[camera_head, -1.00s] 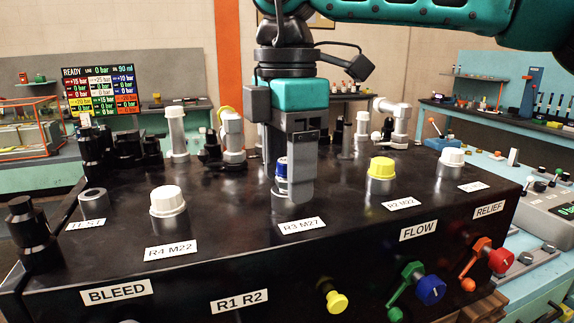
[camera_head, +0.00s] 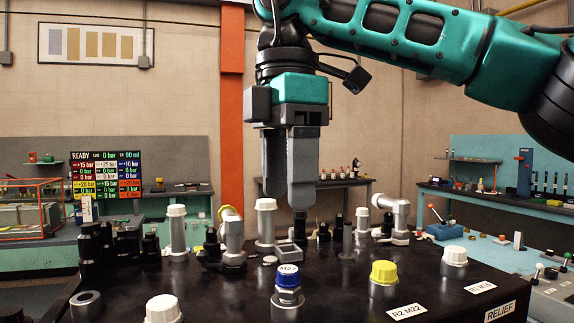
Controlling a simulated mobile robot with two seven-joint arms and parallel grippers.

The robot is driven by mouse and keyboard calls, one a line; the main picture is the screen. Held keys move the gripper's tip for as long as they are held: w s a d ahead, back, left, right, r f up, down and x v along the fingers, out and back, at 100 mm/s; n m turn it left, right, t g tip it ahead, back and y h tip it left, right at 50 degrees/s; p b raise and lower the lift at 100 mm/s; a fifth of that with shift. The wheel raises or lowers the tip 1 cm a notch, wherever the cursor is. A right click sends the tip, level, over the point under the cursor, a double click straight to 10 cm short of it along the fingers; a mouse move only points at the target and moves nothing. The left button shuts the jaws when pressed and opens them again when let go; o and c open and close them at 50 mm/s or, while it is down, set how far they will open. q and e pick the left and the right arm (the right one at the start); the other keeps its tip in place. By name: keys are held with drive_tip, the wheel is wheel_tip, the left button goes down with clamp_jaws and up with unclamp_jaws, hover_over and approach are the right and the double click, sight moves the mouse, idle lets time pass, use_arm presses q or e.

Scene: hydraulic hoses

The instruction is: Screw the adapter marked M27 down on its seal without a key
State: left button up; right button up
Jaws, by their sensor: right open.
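The adapter marked M27 (camera_head: 288,280) stands upright on the black bench top. It has a blue and white top that carries the marking, with a bare metal part below it, on a grey round base (camera_head: 287,308). I cannot tell whether it sits down on its seal. My right gripper (camera_head: 288,203) points straight down above and behind the adapter in the picture. It is open and empty, with its fingers clear of the adapter. My left gripper is not in view.
A yellow-capped port (camera_head: 383,280) stands right of the adapter, and a white-capped one (camera_head: 164,309) left of it. Tall capped fittings and elbows (camera_head: 232,240) stand behind. A display board (camera_head: 106,175) reads READY and 0 bar. The space above the adapter is free.

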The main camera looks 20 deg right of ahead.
sight(288, 270)
drive_tip(key=shift+r, duration=0.5)
drive_tip(key=shift+c, duration=0.3)
wheel_tip(288, 270, down, 12)
drive_tip(key=n+b, duration=0.1)
drive_tip(key=n, duration=2.7)
drive_tip(key=shift+f+n, duration=0.15)
drive_tip(key=shift+n, duration=0.25)
drive_tip(key=shift+c, duration=0.3)
clamp_jaws()
drive_tip(key=m, duration=0.6)
drive_tip(key=shift+b, duration=0.4)
